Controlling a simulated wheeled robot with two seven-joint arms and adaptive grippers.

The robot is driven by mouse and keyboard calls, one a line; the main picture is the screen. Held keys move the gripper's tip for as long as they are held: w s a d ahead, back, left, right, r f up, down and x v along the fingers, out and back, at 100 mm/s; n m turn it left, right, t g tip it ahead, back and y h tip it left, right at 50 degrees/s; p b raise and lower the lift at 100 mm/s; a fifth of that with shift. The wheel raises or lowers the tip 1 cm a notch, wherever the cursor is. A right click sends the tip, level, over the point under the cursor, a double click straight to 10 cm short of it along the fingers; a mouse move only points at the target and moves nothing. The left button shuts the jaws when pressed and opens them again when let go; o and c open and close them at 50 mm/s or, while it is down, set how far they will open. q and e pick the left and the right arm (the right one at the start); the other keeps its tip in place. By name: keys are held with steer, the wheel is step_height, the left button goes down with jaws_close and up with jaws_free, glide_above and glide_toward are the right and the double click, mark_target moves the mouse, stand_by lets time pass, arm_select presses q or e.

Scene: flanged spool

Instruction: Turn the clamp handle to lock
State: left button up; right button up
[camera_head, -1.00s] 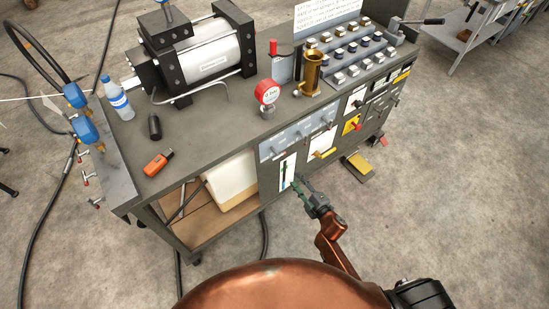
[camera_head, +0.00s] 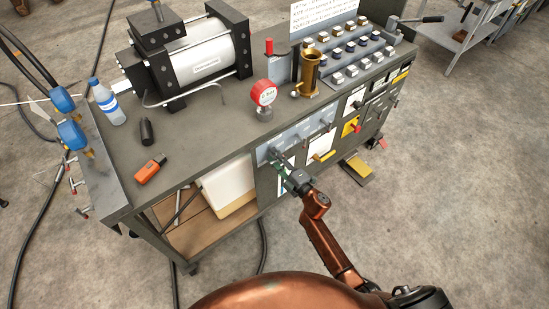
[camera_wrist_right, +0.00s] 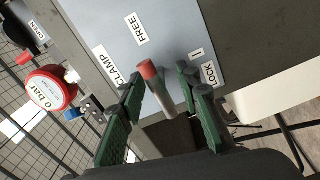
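The clamp handle (camera_wrist_right: 160,88) is a short grey lever with a red tip, in the right wrist view. It stands out from a blue-grey panel (camera_wrist_right: 195,30) between the FREE label (camera_wrist_right: 138,27) and LOCK label (camera_wrist_right: 208,74); its red end lies nearer the FREE side. My right gripper (camera_wrist_right: 158,82) is open, with its green fingers on either side of the handle and visible gaps to it. In the head view my right gripper (camera_head: 283,171) is at the left end of the bench's front panel and hides most of the handle. My left gripper is not in view.
A red gauge (camera_head: 263,93) stands on the bench top (camera_head: 205,128) above the panel. Other levers line the front to the right, including a yellow one (camera_head: 322,156). An open shelf with a white container (camera_head: 228,187) lies left of the gripper.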

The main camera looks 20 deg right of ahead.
jaws_close()
stand_by(0.3)
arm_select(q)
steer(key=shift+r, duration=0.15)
arm_select(e)
steer(key=m+p, duration=0.2)
steer(key=m, duration=0.1)
steer(key=shift+r+p, duration=0.15)
steer(key=shift+p, duration=0.25)
steer(key=m+p, duration=0.3)
steer(key=m, duration=0.2)
steer(key=m+p, duration=0.2)
steer(key=m, duration=0.3)
steer(key=shift+p, duration=0.35)
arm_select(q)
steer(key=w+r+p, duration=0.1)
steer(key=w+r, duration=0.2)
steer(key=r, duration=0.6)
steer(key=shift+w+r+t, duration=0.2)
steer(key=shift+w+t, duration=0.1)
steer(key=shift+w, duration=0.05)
arm_select(e)
steer(key=shift+f+m, duration=0.2)
steer(key=shift+m, duration=2.3)
